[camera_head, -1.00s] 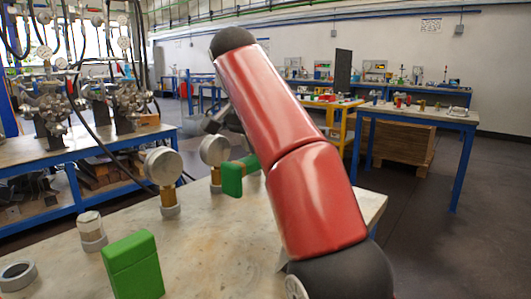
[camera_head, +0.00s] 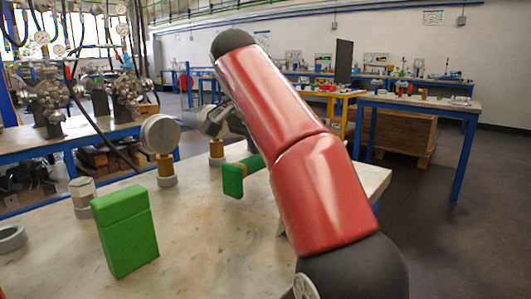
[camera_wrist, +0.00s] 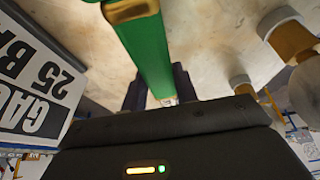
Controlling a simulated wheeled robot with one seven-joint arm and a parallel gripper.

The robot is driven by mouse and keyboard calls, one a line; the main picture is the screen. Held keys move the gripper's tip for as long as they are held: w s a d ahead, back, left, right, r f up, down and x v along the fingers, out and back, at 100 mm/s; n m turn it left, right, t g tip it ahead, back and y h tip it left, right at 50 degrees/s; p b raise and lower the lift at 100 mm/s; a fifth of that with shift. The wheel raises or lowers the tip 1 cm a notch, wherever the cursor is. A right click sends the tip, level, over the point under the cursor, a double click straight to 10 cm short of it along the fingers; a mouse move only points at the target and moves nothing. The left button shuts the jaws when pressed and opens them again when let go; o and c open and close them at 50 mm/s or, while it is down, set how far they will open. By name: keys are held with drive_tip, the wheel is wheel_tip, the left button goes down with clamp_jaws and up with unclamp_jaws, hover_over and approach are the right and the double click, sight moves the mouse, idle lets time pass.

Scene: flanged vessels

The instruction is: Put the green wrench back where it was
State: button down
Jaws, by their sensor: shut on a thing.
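The green wrench (camera_head: 235,180) shows in the head view just past my red arm, with a thick green end and an orange-brown band. In the wrist view the wrench (camera_wrist: 148,50) is a long green bar running between the dark fingers of my gripper (camera_wrist: 158,92). The gripper is shut on it. My arm hides most of the gripper and part of the wrench in the head view. The wrench looks low over the pale tabletop (camera_head: 195,240); I cannot tell whether it touches.
A gauge (camera_head: 160,135) on a brass stem stands left of the wrench, with another brass stem (camera_head: 216,150) behind it. A green box (camera_head: 127,230), a capped fitting (camera_head: 83,196) and a grey ring (camera_head: 10,238) stand nearer. A "25 BAR" sign (camera_wrist: 35,75) is close at left in the wrist view.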

drive_tip(key=shift+f+b, duration=0.35)
drive_tip(key=shift+f, duration=0.1)
idle(0.4)
drive_tip(key=c, duration=1)
unclamp_jaws()
drive_tip(key=shift+r, duration=0.1)
